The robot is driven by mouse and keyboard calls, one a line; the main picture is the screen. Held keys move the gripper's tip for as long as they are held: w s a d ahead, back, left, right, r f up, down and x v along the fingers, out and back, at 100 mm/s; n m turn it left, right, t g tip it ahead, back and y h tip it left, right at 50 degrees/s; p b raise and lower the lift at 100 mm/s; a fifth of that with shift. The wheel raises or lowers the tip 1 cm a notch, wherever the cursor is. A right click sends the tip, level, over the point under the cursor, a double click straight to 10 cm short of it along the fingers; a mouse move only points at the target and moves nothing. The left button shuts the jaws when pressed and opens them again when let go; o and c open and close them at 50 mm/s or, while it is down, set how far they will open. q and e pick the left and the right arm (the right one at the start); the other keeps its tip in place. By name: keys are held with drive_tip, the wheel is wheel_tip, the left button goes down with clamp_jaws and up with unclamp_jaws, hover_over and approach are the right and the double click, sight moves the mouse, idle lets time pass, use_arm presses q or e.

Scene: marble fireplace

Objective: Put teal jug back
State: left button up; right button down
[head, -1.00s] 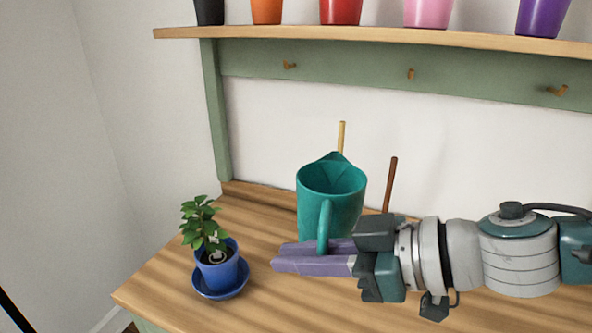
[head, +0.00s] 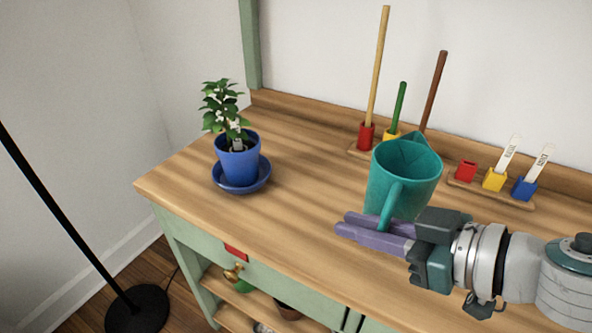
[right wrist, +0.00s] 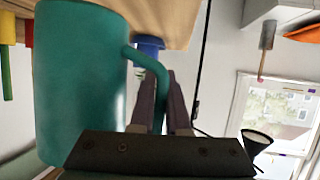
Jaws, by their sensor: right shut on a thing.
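The teal jug (head: 408,172) is upright in the head view, right of centre over the wooden bench top, its handle toward me. I cannot tell for sure whether its base touches the bench. My right gripper (head: 376,230) comes in from the right with purple fingers shut on the jug's handle. In the right wrist view the jug (right wrist: 80,80) fills the left side, and its handle passes between the fingers (right wrist: 162,95). My left gripper is not in view.
A blue potted plant (head: 238,158) on a blue saucer (head: 262,180) stands left on the bench (head: 290,150). Behind the jug are coloured holders with upright sticks (head: 376,80) and a rack of labelled blocks (head: 494,180). A black lamp stand (head: 60,215) is at the left.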

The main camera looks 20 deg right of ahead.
wheel_tip(320, 180, down, 4)
drive_tip(key=b, duration=0.3)
drive_tip(key=shift+f, duration=0.2)
drive_tip(key=shift+r, duration=0.15)
drive_tip(key=c, duration=0.9)
unclamp_jaws()
drive_tip(key=shift+f, duration=0.2)
drive_tip(key=shift+r, duration=0.15)
